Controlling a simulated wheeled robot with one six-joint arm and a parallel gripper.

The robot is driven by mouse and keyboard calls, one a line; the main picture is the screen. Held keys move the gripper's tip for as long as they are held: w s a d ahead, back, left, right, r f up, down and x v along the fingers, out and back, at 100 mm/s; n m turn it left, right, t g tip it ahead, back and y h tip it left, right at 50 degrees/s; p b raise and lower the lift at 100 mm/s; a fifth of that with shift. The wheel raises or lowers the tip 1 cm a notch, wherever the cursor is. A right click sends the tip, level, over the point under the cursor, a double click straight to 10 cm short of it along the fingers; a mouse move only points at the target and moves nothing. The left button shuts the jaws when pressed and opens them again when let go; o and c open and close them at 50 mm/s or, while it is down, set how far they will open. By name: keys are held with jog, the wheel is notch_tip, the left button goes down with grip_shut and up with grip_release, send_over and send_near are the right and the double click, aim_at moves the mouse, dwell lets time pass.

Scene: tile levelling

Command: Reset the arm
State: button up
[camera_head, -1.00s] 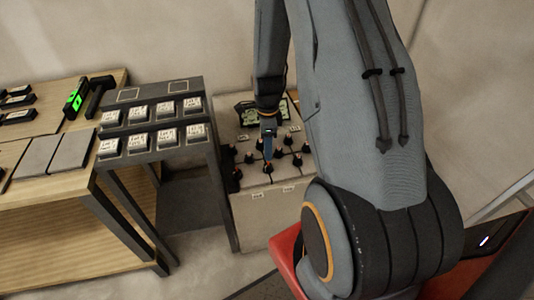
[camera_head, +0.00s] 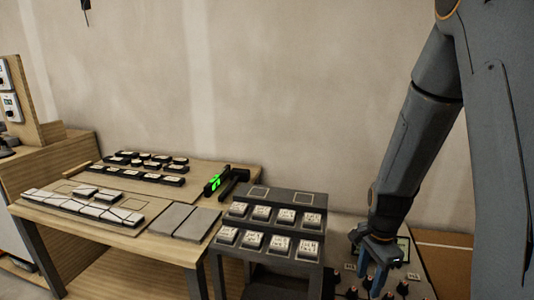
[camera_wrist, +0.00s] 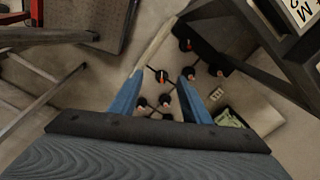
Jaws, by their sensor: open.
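My arm comes down along the right side of the head view. My gripper (camera_head: 374,282) is at its lower end, above a light box with dark knobs (camera_head: 403,288). In the wrist view my gripper (camera_wrist: 158,92) has two blue fingers spread apart with nothing held between them. Several dark knobs with reddish tops (camera_wrist: 161,76) show below and between the fingers. The gap between the fingertips and the knobs is hard to judge.
A dark stepped rack (camera_head: 277,218) with several white labelled blocks stands left of my gripper. Further left is a wooden table (camera_head: 207,243) with grey tiles (camera_head: 186,221), dark-and-white pieces and a green-lit level (camera_head: 216,182). The wall behind is bare.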

jog(key=s+a+r+n, duration=0.9)
jog(key=s+r+n, duration=0.2)
jog(key=n, duration=0.4)
jog(key=shift+s+n, duration=0.3)
jog(key=shift+s, duration=0.4)
